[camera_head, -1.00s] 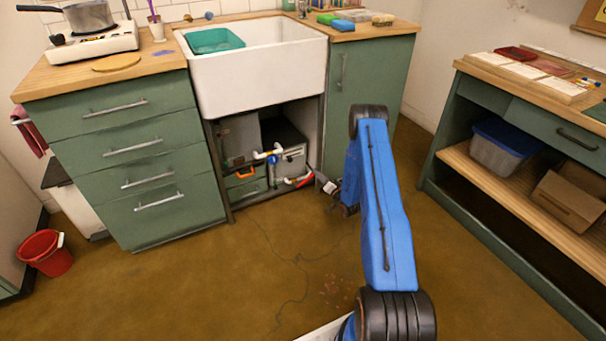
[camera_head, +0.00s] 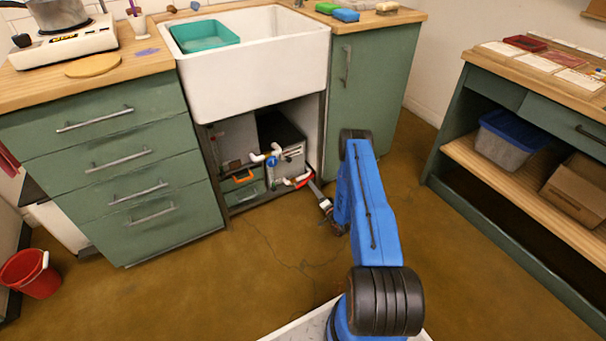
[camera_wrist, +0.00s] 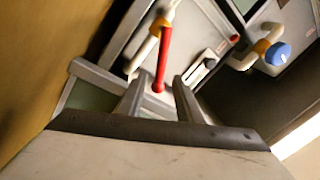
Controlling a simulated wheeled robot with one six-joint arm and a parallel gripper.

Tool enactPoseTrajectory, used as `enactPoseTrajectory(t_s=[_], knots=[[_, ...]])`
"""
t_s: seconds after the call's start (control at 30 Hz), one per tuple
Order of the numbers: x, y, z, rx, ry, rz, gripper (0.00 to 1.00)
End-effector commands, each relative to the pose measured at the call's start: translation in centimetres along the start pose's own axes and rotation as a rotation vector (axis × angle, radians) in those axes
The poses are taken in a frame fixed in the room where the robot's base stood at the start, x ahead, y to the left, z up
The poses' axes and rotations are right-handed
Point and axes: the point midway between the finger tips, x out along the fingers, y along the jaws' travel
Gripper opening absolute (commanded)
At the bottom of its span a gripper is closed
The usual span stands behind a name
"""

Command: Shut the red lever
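The red lever (camera_wrist: 164,58) is a straight bar on a white pipe with a yellow fitting in the wrist view. In the head view the lever (camera_head: 302,181) is small, low at the right of the pipework under the sink. My gripper (camera_wrist: 160,84) is open in the wrist view, with two grey fingers apart. The lever's free end appears between the fingertips; I cannot tell whether they touch it. In the head view my gripper (camera_head: 313,185) reaches into the cupboard opening close to the lever.
A blue knob (camera_head: 275,163) sits on the same pipework; it also shows in the wrist view (camera_wrist: 278,54). A grey box (camera_head: 285,137) stands behind the pipes. Green cabinets (camera_head: 372,110) flank the opening. The brown floor (camera_head: 235,280) in front is clear.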

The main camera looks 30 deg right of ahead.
Motion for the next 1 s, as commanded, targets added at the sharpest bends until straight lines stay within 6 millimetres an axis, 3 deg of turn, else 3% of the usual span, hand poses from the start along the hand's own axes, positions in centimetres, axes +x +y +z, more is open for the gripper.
enactPoseTrajectory(t_s=[0.3,0.5,0.7,1.0], knots=[[5.7,-0.1,0.1,-0.002,-0.001,-0.003,0.33],[8.5,-0.1,0.1,-0.001,-0.002,-0.001,0.33],[10.0,0.0,0.0,-0.001,0.0,0.001,0.33],[10.2,0.0,0.0,-0.001,0.0,0.001,0.33]])
